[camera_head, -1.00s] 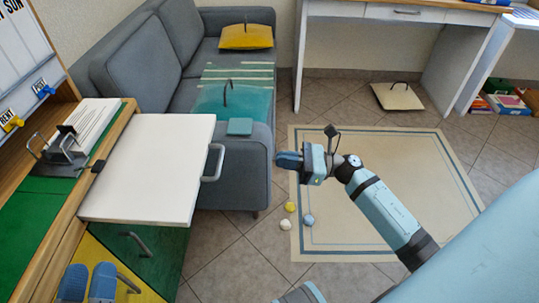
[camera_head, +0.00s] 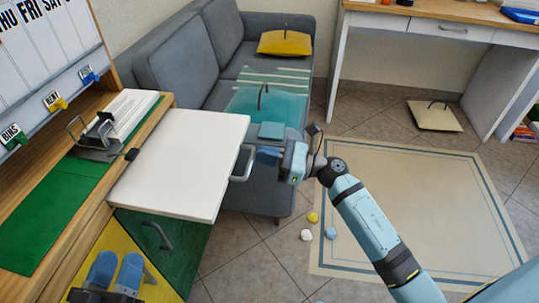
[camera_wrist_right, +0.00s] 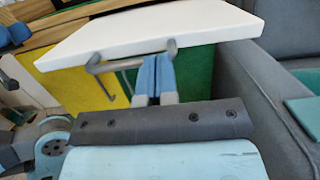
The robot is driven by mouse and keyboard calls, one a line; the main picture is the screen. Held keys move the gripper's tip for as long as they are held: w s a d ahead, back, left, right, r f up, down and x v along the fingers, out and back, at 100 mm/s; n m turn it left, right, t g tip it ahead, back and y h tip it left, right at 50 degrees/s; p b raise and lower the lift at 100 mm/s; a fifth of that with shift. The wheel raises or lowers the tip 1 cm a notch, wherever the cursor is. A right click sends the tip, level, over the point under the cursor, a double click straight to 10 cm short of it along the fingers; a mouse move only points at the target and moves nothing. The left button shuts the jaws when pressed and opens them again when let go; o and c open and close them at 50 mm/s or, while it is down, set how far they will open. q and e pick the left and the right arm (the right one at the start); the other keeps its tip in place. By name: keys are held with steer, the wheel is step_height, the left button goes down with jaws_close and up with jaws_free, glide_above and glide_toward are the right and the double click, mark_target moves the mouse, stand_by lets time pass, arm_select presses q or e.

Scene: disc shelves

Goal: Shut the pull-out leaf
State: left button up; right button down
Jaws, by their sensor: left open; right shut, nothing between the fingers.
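The pull-out leaf (camera_head: 180,165) is a white board sticking out from the wooden desk at the left. Its grey bar handle (camera_head: 248,166) is on the outer edge. My right gripper (camera_head: 268,156) has its blue fingers together right at the handle; whether they touch it I cannot tell. In the right wrist view the shut fingers (camera_wrist_right: 155,75) overlap the right part of the handle (camera_wrist_right: 98,66), under the leaf's edge (camera_wrist_right: 150,35). My left gripper (camera_head: 116,272) is open and empty, low at the bottom left, in front of the desk's yellow and green fronts.
A grey sofa (camera_head: 185,72) stands right behind the leaf. The leaf's top is bare.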

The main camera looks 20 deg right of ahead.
mark_target(177, 143)
steer(key=shift+a, duration=0.1)
steer(key=f+x, duration=0.1)
steer(key=x, duration=0.6)
steer(key=f+b+x, duration=0.1)
steer(key=x, duration=0.6)
steer(key=f+b+x, duration=0.1)
steer(key=f+x, duration=0.1)
steer(key=x, duration=0.5)
steer(key=shift+w+a+f, duration=0.1)
steer(key=shift+w+a, duration=0.1)
steer(key=shift+a, duration=0.25)
steer(key=shift+w+a, duration=0.2)
steer(key=shift+a, duration=0.05)
arm_select(q)
steer(key=f, duration=0.1)
steer(key=f+g, duration=0.1)
steer(key=f, duration=0.1)
steer(key=shift+d+f+m, duration=0.2)
steer(key=shift+d+m, duration=0.05)
steer(key=shift+m, duration=0.05)
steer(key=shift+r, duration=0.1)
arm_select(e)
steer(key=shift+a+r, duration=0.1)
steer(key=shift+r, duration=0.2)
